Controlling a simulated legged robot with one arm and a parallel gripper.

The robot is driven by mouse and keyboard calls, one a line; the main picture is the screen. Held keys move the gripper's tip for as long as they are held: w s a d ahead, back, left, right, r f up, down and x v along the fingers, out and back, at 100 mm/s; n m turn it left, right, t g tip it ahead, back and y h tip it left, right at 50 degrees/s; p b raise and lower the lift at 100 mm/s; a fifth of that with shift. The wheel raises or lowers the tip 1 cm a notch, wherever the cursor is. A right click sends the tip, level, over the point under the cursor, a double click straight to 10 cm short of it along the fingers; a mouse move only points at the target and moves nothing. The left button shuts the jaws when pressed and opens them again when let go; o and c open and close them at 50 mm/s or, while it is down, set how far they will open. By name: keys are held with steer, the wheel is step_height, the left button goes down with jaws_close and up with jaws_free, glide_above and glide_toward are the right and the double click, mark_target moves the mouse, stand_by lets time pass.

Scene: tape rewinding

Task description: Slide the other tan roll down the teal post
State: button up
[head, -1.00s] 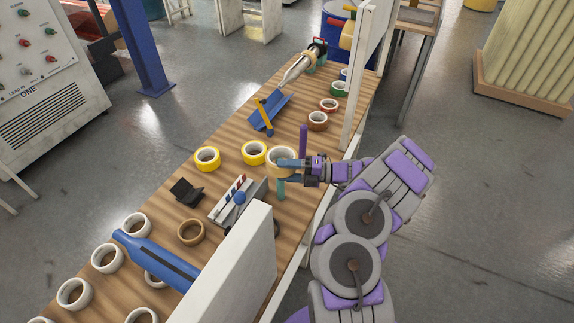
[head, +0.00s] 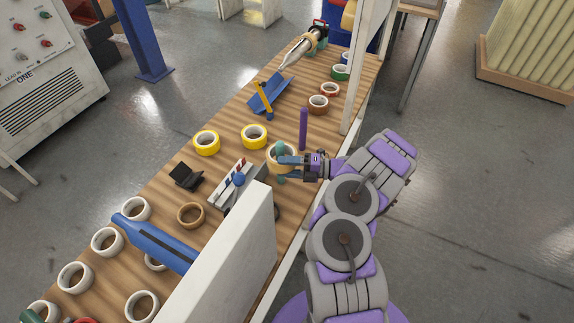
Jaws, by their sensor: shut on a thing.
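A tan roll (head: 271,162) is around the teal post (head: 281,147), whose top shows in the roll's hole and a short part shows below it. My gripper (head: 288,160) comes from the right and is shut on this roll, holding it above the table. The contact of the fingers is small in view. Another tan-brown roll (head: 190,215) lies flat on the table to the lower left, away from the post.
A purple post (head: 303,128) stands just behind the roll. A grey stand with a blue knob (head: 238,179) is to the left, and a white panel (head: 232,255) stands in front. Yellow rolls (head: 254,136) lie behind left. My arm is over the table's right edge.

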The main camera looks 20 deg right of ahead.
steer(key=o, duration=1.2)
steer(key=shift+o, duration=0.2)
steer(key=p+v, duration=0.1)
steer(key=v, duration=1.6)
steer(key=shift+d+p, duration=0.25)
steer(key=shift+p, duration=0.15)
